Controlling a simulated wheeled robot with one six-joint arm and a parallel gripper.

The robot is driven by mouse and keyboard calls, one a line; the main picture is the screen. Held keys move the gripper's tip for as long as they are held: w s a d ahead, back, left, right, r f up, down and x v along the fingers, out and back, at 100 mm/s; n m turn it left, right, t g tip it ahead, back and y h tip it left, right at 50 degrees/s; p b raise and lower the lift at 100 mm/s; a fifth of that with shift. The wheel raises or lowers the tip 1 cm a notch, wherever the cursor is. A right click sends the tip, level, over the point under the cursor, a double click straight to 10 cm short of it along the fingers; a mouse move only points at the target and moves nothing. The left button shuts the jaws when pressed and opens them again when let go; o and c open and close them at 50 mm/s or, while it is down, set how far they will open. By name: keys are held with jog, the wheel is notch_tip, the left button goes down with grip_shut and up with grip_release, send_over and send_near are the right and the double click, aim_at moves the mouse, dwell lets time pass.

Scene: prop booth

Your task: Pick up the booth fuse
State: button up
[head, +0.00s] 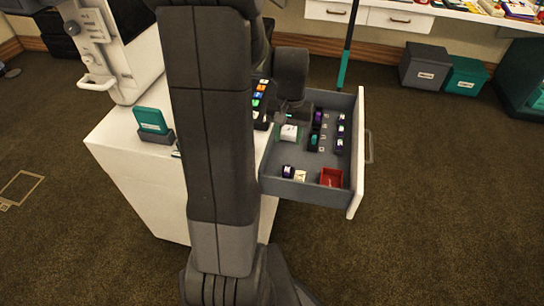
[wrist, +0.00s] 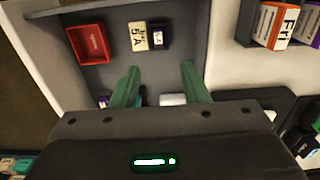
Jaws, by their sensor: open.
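A cream block marked "5 A" (wrist: 138,36), which looks like the booth fuse, stands in the open drawer (head: 268,182). It also shows in the head view (head: 300,176), between a dark, purple-banded block (head: 288,171) and a red open box (head: 331,177). The dark block is close beside it in the wrist view (wrist: 159,38). My gripper (wrist: 160,66) is open, its two green fingers apart and pointing toward the drawer's front-end row, short of the cream block. A white item (wrist: 172,99) shows partly between the fingers, lower down; its rest is hidden by my gripper.
The red box (wrist: 90,43) sits left of the fuse in the wrist view. Several small purple and dark items (head: 340,130) line the drawer's right side. The drawer walls enclose everything. A white cabinet (head: 130,170) with a teal card holder (head: 152,122) stands left.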

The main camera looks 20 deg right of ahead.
jog(key=b, duration=0.2)
send_over(287, 168)
notch_tip(287, 168, down, 9)
jog(key=shift+s+a+r, duration=0.1)
jog(key=shift+s+a, duration=0.05)
notch_tip(287, 168, down, 5)
grip_shut()
